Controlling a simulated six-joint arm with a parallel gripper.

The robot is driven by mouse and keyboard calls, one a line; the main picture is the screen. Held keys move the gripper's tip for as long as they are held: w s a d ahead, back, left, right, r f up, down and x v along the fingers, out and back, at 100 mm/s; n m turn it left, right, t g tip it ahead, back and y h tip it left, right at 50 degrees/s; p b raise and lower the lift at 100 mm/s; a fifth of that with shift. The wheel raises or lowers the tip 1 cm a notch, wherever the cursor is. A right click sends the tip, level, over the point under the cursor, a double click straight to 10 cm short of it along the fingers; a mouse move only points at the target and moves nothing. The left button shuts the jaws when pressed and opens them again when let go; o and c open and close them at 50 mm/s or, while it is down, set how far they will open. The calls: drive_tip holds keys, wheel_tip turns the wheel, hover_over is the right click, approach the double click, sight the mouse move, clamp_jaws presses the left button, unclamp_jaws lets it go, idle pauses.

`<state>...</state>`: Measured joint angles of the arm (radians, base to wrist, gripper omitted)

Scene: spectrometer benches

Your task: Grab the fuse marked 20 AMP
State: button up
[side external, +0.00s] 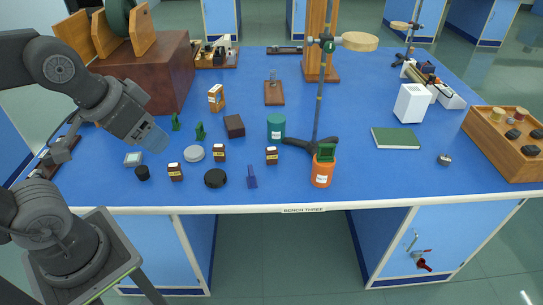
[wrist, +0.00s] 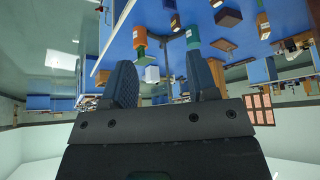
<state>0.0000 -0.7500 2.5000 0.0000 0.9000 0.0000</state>
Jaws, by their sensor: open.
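Three small dark brown pieces with pale labels stand near the bench's front: one at left (side external: 175,172), one in the middle (side external: 219,153), one at right (side external: 271,155). They look like the fuses, but their print is too small to read, so I cannot tell which is marked 20 AMP. My gripper (side external: 155,138) is in the air at the left, above and behind the left piece, apart from all three. In the wrist view my gripper (wrist: 163,70) is open, with nothing between its fingers.
A black disc (side external: 215,178), grey disc (side external: 194,153) and blue piece (side external: 252,177) lie among the labelled pieces. An orange jar (side external: 322,171), teal jar (side external: 276,127) and clamp stand (side external: 318,105) are to the right. A brown cabinet (side external: 160,75) stands behind my arm.

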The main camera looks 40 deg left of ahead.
drive_tip(key=m+g, duration=0.6)
drive_tip(key=m, duration=0.2)
hover_over(272, 149)
drive_tip(key=w, duration=0.1)
wheel_tip(272, 149, down, 15)
drive_tip(key=f, duration=0.8)
drive_tip(key=shift+d+f, duration=0.2)
drive_tip(key=shift+f, duration=0.1)
drive_tip(key=shift+s+a+f, duration=0.1)
drive_tip(key=shift+s+f, duration=0.05)
drive_tip(key=shift+f, duration=0.75)
drive_tip(key=shift+s+a+f, duration=0.1)
drive_tip(key=shift+s+f, duration=0.1)
drive_tip(key=shift+f, duration=0.65)
drive_tip(key=shift+s+a+f, duration=0.1)
drive_tip(key=shift+s+f, duration=0.05)
drive_tip(key=shift+f, duration=0.75)
